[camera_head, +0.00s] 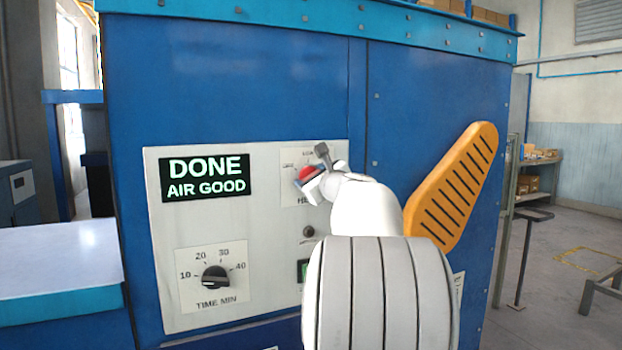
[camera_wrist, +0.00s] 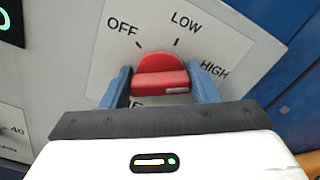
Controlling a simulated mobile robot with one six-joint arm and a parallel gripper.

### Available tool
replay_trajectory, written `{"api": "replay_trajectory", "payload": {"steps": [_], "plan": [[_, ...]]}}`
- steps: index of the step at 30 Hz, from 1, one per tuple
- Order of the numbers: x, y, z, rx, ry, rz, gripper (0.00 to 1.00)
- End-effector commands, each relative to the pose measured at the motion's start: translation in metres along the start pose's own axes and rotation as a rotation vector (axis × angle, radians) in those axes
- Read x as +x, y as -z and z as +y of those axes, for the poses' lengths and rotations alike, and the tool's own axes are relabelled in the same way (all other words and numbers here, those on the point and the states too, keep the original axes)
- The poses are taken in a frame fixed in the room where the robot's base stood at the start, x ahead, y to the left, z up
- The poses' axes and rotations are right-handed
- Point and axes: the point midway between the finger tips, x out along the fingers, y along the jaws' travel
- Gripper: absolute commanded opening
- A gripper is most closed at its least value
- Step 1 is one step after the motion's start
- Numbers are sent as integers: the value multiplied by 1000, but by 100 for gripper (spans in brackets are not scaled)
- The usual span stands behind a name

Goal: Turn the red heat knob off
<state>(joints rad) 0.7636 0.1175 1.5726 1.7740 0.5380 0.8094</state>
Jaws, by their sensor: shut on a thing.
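The red heat knob (camera_wrist: 160,68) sits on a pale dial plate (camera_wrist: 111,62) marked OFF, LOW and HIGH in the wrist view. Its raised grip lies across the picture, with a small pale mark near the right end, on the HIGH side. My gripper (camera_wrist: 161,86) is shut on the knob, one blue finger at each side of the grip. In the head view the red knob (camera_head: 309,174) shows beside my gripper (camera_head: 317,171), at the upper right of the white control panel. My wrist hides the HIGH side of the dial there.
The panel also holds a green-lettered display (camera_head: 205,178) reading DONE, AIR GOOD, a black time knob (camera_head: 215,277) and a small dark knob (camera_head: 308,231). A yellow slotted guard (camera_head: 458,187) juts out right of my arm. A pale counter (camera_head: 58,258) stands at left.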

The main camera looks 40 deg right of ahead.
Motion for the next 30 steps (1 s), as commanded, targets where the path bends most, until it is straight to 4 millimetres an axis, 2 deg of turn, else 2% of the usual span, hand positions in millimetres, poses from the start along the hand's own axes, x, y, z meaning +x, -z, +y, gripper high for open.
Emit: {"api": "replay_trajectory", "payload": {"steps": [11,30], "plan": [[3,5,2,-132,-7,-5,32],[2,7,4,-717,-2,-6,32]]}}
